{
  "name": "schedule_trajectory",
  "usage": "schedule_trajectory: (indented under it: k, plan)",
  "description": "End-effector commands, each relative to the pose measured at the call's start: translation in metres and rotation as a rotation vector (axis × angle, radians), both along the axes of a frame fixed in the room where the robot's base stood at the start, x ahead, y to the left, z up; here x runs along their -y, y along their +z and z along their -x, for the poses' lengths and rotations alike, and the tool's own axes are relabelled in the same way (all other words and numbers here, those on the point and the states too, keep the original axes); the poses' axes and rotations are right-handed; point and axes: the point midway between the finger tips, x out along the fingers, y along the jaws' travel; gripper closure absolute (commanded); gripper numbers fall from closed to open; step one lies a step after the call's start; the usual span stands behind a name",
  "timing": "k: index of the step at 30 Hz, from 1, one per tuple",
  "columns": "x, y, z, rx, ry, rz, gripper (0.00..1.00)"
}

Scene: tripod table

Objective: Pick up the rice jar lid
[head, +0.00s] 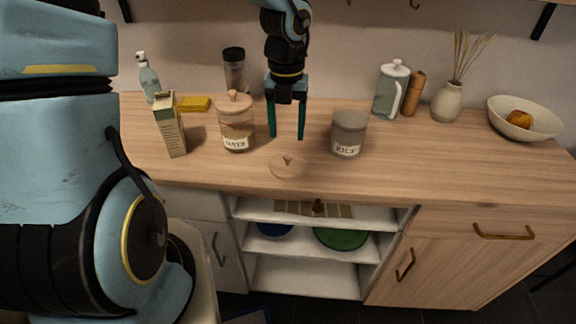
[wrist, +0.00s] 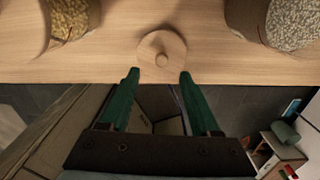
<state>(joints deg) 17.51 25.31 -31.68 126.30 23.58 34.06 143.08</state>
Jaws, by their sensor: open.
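The rice jar lid (head: 288,166) is a round wooden disc with a small knob. It lies flat on the wooden counter near its front edge, in front of and left of the open rice jar (head: 348,132). In the wrist view the lid (wrist: 161,48) is just beyond the fingertips, centred between them. My gripper (head: 286,136) is open and empty, pointing down above the counter, with its green fingers apart. In the wrist view my gripper (wrist: 158,74) is not touching the lid. The rice jar also shows at the upper right of the wrist view (wrist: 290,22).
A lidded jar (head: 236,122) and a carton (head: 170,125) stand left of the lid. A dark-capped jar (head: 235,70) stands behind. A white-lidded pitcher (head: 391,90), a vase (head: 447,102) and a bowl (head: 524,120) are on the right. Open shelves (head: 305,245) lie below the counter.

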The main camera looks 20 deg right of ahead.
Motion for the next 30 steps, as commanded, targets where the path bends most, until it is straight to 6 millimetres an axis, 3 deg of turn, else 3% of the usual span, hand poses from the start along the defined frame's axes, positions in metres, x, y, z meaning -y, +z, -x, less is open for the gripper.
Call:
schedule_trajectory:
  k: [18, 26, 30]
  plan:
    - [0.001, -0.066, 0.006, -0.001, 0.001, -0.002, 0.36]
    - [0.001, -0.068, 0.005, 0.001, 0.002, 0.0, 0.36]
    - [0.001, -0.068, 0.005, 0.0, 0.002, -0.001, 0.51]
